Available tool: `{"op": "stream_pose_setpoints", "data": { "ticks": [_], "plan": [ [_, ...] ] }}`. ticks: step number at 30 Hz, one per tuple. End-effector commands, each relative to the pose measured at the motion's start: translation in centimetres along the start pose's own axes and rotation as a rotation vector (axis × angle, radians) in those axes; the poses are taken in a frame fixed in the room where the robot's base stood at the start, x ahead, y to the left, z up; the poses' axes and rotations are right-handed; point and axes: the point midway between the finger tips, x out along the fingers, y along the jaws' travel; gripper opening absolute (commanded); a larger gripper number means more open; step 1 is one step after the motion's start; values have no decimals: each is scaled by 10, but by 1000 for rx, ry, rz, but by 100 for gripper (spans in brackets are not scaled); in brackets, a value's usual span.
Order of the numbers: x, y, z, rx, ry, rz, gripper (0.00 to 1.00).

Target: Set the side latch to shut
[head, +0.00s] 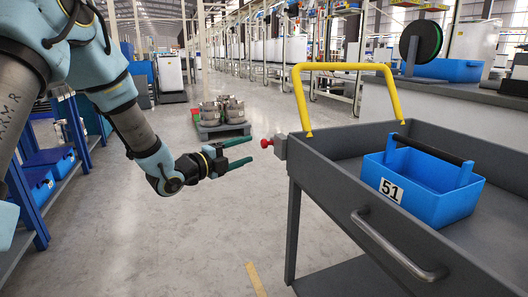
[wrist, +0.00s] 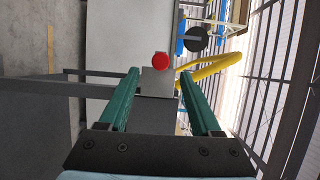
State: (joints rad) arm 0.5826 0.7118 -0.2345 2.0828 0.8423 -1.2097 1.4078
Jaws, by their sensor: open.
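The side latch shows as a red knob (head: 266,143) on a small grey block (head: 280,147) at the left corner of the dark grey cart (head: 340,185). In the wrist view the red knob (wrist: 160,60) is just beyond the fingertips, roughly centred between them, with its grey block (wrist: 158,84) below it. My gripper (head: 246,152) has green fingers, spread apart and empty. It is left of the knob, with a small gap in the head view. The wrist view also shows my gripper (wrist: 158,76) open. I cannot tell the latch's setting from these views.
A yellow handle (head: 345,68) rises from the cart close behind the latch. A blue box marked 51 (head: 425,190) stands in the cart's tray. A pallet with metal parts (head: 222,128) is on the floor behind. The floor left of the cart is clear.

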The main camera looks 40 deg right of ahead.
Motion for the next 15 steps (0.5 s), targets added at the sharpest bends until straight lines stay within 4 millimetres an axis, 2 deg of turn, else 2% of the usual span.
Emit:
{"op": "stream_pose_setpoints", "data": {
  "ticks": [5,15],
  "plan": [
    [17,0,-3,6,9,-8,65],
    [78,0,-2,5,5,-6,65]
  ]
}}
